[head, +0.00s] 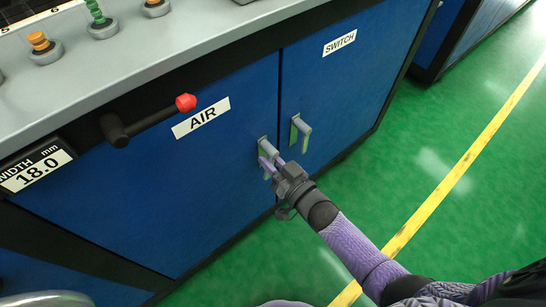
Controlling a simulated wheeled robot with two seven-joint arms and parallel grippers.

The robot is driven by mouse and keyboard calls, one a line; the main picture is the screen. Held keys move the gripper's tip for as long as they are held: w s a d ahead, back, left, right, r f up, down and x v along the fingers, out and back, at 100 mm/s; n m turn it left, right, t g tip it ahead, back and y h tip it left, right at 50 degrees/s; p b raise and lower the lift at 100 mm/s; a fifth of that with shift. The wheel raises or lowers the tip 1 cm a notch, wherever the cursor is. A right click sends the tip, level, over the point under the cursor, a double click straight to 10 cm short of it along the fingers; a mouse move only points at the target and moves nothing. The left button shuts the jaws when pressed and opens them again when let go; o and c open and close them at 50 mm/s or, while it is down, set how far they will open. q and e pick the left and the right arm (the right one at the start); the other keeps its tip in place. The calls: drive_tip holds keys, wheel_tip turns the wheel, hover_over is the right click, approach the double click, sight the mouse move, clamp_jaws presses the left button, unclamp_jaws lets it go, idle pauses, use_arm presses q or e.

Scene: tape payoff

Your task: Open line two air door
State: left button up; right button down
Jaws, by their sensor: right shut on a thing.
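The blue air door (165,195) carries a white AIR label and appears closed, its right edge level with the door beside it. Its grey handle (268,148) is near that right edge. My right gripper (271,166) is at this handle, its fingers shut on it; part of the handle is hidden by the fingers. My left gripper is not in view.
The blue SWITCH door (345,85) with its own handle (301,130) is just to the right. A black lever with a red knob (186,103) sticks out above the air door. A grey countertop (140,65) holds several knobs. Green floor (440,215) is clear at right.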

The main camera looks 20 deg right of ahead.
sight(252, 149)
drive_tip(key=m, duration=0.2)
drive_tip(key=shift+s+a+r+m+p, duration=0.1)
drive_tip(key=shift+a+r+m+p, duration=0.1)
drive_tip(key=shift+a+m+p, duration=0.15)
drive_tip(key=m, duration=0.2)
drive_tip(key=m+p, duration=0.1)
drive_tip(key=shift+s+a+r+m, duration=0.15)
drive_tip(key=shift+a+r+m, duration=0.1)
drive_tip(key=shift+m, duration=0.1)
drive_tip(key=m, duration=0.2)
drive_tip(key=shift+a+r+m, duration=0.2)
drive_tip(key=shift+m, duration=0.1)
drive_tip(key=m, duration=0.2)
drive_tip(key=r+m, duration=0.1)
drive_tip(key=m, duration=0.1)
drive_tip(key=shift+s+a+p, duration=0.1)
drive_tip(key=shift+a+p, duration=0.05)
drive_tip(key=shift+p, duration=0.15)
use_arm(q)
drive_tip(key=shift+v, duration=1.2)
use_arm(e)
drive_tip(key=shift+m, duration=0.4)
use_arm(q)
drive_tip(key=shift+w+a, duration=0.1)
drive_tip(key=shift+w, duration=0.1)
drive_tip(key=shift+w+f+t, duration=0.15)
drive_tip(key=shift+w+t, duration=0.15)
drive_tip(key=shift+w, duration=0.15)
use_arm(e)
drive_tip(key=shift+m, duration=0.3)
